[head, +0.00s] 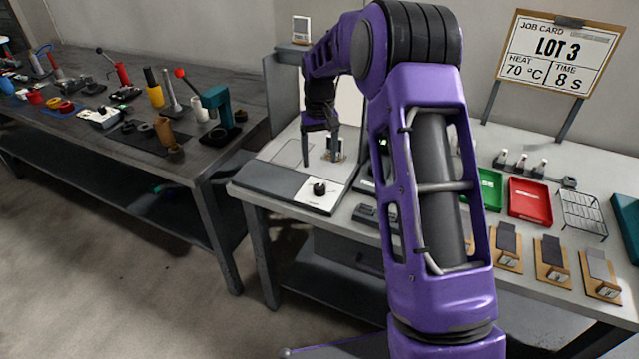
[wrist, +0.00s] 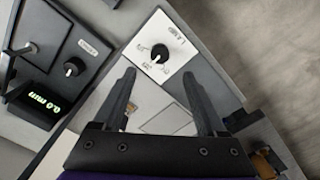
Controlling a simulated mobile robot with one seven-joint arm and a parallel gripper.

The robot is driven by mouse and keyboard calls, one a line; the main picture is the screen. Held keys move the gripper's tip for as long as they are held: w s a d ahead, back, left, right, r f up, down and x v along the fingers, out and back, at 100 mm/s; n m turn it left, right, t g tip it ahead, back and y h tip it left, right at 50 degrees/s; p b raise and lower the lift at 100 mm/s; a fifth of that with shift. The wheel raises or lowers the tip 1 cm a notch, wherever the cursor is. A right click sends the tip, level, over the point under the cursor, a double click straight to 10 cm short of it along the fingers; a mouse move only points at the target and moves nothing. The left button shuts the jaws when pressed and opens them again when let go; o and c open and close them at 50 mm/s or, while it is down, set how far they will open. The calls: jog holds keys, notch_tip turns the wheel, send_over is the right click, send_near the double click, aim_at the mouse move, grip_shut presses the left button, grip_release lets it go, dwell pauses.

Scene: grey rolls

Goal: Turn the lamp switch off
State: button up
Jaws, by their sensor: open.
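The lamp switch is a black round knob (wrist: 159,53) on a white plate (wrist: 178,44) marked LAMP in the wrist view. The small marks around the knob are too small to read, so I cannot tell its setting. In the head view the knob (head: 319,188) sits at the front corner of a pale bench unit. My gripper (head: 320,160) points down over that unit, behind the knob. In the wrist view my gripper (wrist: 160,76) is open and empty, its two fingers apart with the knob beyond their tips, not between them.
A second black knob (wrist: 74,67) and a green display (wrist: 47,103) sit left of the plate in the wrist view. In the head view a green tray (head: 487,187), a red tray (head: 529,199) and a wire rack (head: 582,212) stand right. A tool bench (head: 60,140) stands left.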

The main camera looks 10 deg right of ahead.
aim_at(320, 186)
notch_tip(320, 186, down, 9)
jog(key=shift+f, duration=0.1)
dwell(0.3)
grip_shut()
